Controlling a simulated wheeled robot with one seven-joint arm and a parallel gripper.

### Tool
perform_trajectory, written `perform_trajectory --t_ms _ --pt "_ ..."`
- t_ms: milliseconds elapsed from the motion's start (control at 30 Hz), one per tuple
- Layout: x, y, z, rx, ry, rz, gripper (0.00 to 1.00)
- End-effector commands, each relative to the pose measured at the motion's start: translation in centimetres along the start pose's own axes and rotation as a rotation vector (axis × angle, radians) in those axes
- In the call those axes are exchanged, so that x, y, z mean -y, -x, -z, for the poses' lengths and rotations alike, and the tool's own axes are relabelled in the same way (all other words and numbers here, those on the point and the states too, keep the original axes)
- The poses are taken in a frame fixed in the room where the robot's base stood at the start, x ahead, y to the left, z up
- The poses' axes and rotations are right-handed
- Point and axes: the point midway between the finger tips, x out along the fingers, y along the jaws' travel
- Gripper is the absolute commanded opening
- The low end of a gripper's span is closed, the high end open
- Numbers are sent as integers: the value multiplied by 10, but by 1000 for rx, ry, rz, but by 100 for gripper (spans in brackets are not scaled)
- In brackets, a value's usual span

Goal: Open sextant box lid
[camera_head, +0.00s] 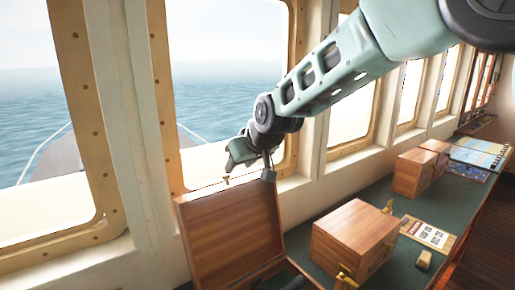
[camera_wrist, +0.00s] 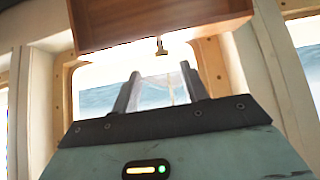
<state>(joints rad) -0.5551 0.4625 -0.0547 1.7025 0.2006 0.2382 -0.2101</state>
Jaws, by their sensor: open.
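A wooden box with a hinged lid, seemingly the sextant box, is at the lower left of the head view. Its lid (camera_head: 230,240) stands raised, close to upright, with its hollow inner side showing. The box's lower part is largely cut off by the bottom edge, with something dark inside. My gripper (camera_head: 248,176) is at the lid's top edge, fingers apart. In the wrist view the lid (camera_wrist: 158,20) hangs across the top, with a small brass catch (camera_wrist: 161,46) on its edge. My gripper (camera_wrist: 160,82) is open there, with nothing between the fingers; contact with the lid is unclear.
A closed wooden box (camera_head: 355,238) with brass fittings stands to the right on the green counter (camera_head: 300,240). Windows and frames (camera_head: 165,110) rise close behind the lid.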

Motion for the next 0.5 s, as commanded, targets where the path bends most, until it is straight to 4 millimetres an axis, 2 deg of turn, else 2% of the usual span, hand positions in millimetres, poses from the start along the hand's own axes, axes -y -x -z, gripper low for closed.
perform_trajectory --t_ms 300,500 --pt "0 68 -2 -6 0 0 44" --pt "0 105 -1 -4 0 0 44"
